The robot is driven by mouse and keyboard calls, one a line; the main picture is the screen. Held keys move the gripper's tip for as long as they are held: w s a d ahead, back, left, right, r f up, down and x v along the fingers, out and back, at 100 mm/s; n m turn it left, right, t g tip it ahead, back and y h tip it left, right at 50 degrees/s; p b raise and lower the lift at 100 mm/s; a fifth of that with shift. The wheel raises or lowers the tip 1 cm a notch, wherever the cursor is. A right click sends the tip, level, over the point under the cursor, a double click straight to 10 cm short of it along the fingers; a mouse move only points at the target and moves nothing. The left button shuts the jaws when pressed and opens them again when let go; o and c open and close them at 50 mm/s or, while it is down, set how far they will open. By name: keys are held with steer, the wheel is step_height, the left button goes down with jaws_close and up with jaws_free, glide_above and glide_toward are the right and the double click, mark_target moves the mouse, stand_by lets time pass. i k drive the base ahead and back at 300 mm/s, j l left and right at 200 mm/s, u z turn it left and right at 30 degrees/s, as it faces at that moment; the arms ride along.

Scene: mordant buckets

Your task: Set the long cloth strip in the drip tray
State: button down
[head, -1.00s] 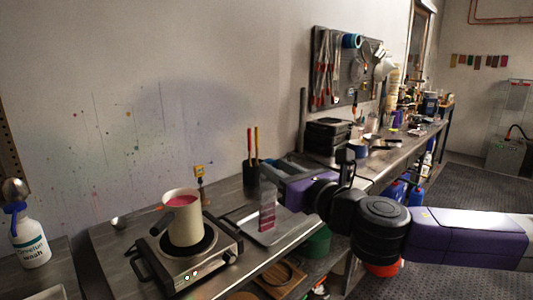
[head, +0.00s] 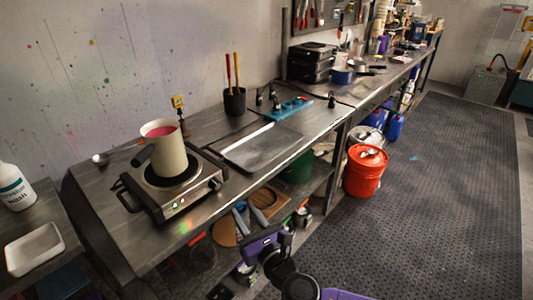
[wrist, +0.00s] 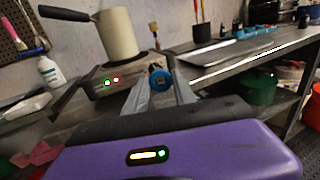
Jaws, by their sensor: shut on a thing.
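The drip tray (head: 262,152) lies flat on the steel counter, right of the hot plate, with a bright pale line along its far edge. I cannot tell whether that line is rim or cloth. I do not make out the pink-ended strip for certain. My gripper (head: 250,208) is low in front of the counter, apart from the tray. In the wrist view, its two pale fingers (wrist: 164,82) close around a small round blue thing (wrist: 158,79) with a dark face. What that thing is, I cannot tell.
A cream pot (head: 168,152) with pink liquid stands on the hot plate (head: 190,190), its lights on. A dark cup (head: 235,102) and a blue rack (head: 290,109) stand behind the tray. An orange bucket (head: 365,172) is on the floor. The matted floor (head: 440,190) is clear at right.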

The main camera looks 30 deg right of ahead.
mark_target(264, 145)
steer(key=i+j+z, duration=0.2)
steer(key=i+z, duration=0.15)
steer(key=i+j+z, duration=0.65)
steer(key=k+l, duration=0.05)
